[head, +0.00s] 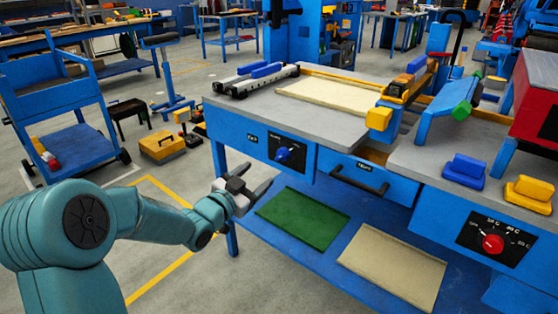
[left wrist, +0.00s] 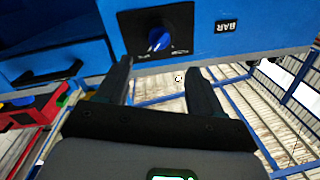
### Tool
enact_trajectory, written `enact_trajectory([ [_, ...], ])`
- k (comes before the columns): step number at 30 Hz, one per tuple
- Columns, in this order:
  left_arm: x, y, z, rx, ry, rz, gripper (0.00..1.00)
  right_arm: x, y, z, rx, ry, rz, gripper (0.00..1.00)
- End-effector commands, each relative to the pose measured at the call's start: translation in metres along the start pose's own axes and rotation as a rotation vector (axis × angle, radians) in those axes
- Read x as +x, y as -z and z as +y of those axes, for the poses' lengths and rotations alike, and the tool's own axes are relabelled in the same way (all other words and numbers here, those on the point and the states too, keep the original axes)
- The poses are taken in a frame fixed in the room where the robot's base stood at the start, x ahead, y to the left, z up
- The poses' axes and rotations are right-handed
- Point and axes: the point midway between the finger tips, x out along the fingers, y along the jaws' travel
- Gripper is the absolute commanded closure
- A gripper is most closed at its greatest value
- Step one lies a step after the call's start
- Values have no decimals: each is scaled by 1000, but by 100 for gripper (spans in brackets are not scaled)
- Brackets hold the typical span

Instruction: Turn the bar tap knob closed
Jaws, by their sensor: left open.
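The blue bar tap knob (head: 284,154) sits on a black dial plate on the front of the blue bench. In the left wrist view the knob (left wrist: 157,39) is above the gap between the fingers, with the dial plate around it. A BAR label (left wrist: 227,26) is beside it. My left gripper (head: 250,188) is open and empty, in front of the bench, below and left of the knob in the head view. Its two fingers (left wrist: 160,82) are apart in the left wrist view and do not touch the knob. My right gripper is not in view.
A drawer with a dark handle (head: 358,179) is right of the knob. A red knob (head: 493,243) is on another panel farther right. A green panel (head: 302,218) and a beige panel (head: 392,272) lie on the lower shelf. A blue cart (head: 65,118) stands at left.

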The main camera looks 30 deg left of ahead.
Motion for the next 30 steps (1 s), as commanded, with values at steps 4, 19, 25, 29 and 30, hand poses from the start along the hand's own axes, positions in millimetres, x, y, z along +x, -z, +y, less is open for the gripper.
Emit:
enact_trajectory([
  [4, 39, -1, 3, -1, -3, 1, 34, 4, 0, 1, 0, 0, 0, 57],
  [19, 109, 0, 2, -1, -1, 0, 34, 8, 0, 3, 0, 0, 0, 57],
  [25, 110, 0, 2, -1, -1, -1, 34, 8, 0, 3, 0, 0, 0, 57],
  [29, 110, 0, 2, -1, -1, -1, 60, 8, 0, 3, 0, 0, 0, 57],
  [30, 110, 0, 2, -1, -1, 0, 73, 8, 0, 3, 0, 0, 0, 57],
])
